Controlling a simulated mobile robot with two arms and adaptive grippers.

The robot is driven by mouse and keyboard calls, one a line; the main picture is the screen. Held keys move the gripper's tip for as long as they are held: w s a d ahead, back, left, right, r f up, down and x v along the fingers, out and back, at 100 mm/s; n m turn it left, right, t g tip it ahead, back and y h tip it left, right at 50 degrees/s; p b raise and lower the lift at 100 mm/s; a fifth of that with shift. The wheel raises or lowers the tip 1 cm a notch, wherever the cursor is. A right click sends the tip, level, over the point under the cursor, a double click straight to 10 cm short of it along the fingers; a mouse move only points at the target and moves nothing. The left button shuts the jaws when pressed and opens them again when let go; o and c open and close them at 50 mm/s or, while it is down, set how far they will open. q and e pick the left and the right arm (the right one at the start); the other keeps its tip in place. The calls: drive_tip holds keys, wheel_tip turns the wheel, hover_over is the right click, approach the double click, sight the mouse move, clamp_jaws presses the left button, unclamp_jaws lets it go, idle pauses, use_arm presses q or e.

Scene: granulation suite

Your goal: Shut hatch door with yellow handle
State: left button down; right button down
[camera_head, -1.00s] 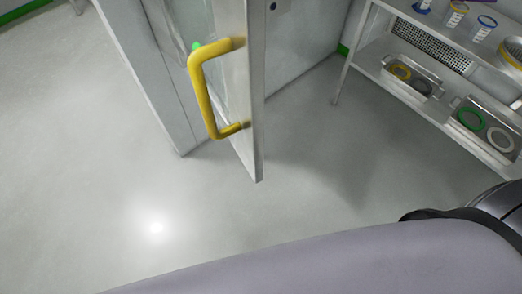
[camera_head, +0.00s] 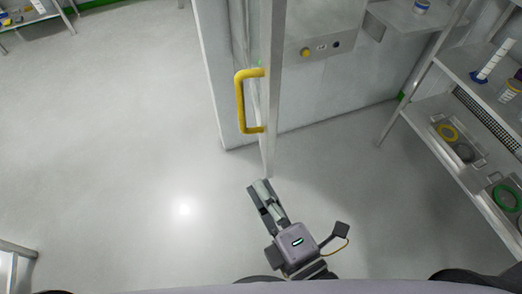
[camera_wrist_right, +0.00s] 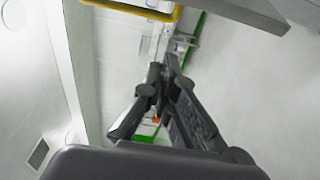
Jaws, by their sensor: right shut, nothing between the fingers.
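The hatch door (camera_head: 271,85) stands open, seen nearly edge-on in the head view. Its yellow handle (camera_head: 241,102) is on the door's left face. My right gripper (camera_head: 261,190) is just below the door's lower end in the head view, shut and empty, its fingers pointing up toward the door. In the right wrist view the gripper's fingers (camera_wrist_right: 160,75) meet at their tips, with the yellow handle (camera_wrist_right: 145,11) beyond them at the top. I cannot tell whether the gripper touches the door. My left gripper is not in view.
A wall panel with a yellow button (camera_head: 305,52) is right of the door. A steel shelf rack (camera_head: 440,118) with trays and rings stands at the right. Another rack (camera_head: 30,20) is at the far upper left. The floor (camera_head: 120,150) left of the door is clear.

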drive_tip(key=w, duration=0.9)
drive_tip(key=shift+w+f, duration=0.15)
drive_tip(key=shift+w, duration=0.1)
drive_tip(key=shift+a, duration=0.15)
